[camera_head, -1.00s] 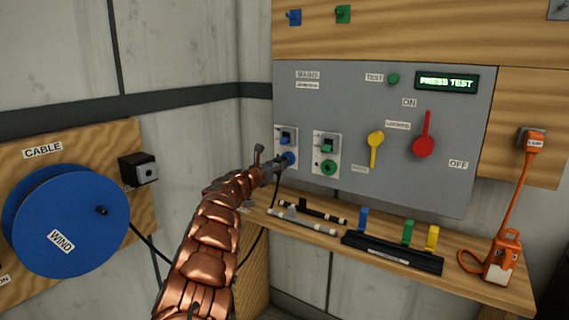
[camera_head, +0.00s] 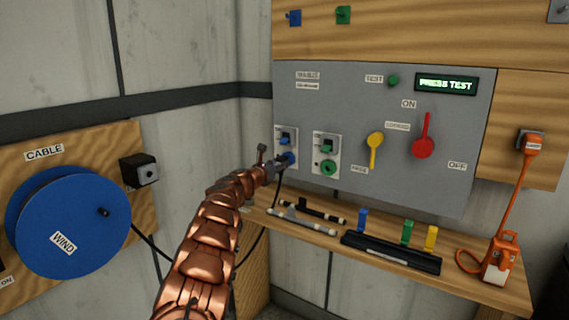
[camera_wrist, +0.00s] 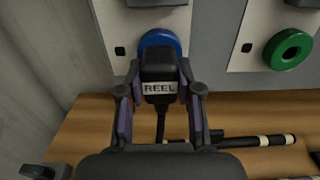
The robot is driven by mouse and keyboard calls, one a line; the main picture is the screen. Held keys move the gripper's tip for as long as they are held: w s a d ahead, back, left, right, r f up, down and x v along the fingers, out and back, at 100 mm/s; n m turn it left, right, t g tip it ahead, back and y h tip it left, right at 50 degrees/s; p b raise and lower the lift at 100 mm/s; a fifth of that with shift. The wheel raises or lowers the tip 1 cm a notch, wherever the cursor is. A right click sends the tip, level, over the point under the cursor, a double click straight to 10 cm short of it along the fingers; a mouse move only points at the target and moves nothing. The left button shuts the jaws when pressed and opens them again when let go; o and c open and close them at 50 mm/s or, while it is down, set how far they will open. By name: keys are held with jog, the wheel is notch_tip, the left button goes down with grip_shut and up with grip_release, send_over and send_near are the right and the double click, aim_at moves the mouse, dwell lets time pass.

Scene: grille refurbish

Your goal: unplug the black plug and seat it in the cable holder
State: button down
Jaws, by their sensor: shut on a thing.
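The black plug (camera_wrist: 158,68), labelled REEL, is between the fingers of my gripper (camera_wrist: 160,88) in the wrist view. My gripper is shut on it. The plug is at the blue ring socket (camera_wrist: 163,38) and covers its lower part; whether it is fully seated cannot be told. In the head view my gripper (camera_head: 276,166) is at the blue socket (camera_head: 290,158). A black cable hangs from the plug. A black box (camera_head: 139,170) with a pale round front, possibly the cable holder, is on the left board beside the blue reel.
The blue cable reel (camera_head: 68,222) is at left. A green socket (camera_head: 328,168) is right of the blue one.

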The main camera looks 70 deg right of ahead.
jog(key=shift+s+d+p, duration=0.1)
jog(key=shift+d+p, duration=0.4)
jog(key=shift+p, duration=0.1)
jog(key=shift+d+r, duration=0.1)
jog(key=shift+r, duration=0.05)
dwell(0.5)
jog(key=c, duration=0.7)
grip_release()
jog(key=shift+f, duration=0.2)
jog(key=shift+b, duration=0.3)
jog(key=b+v, duration=0.9)
jog(key=b, duration=0.3)
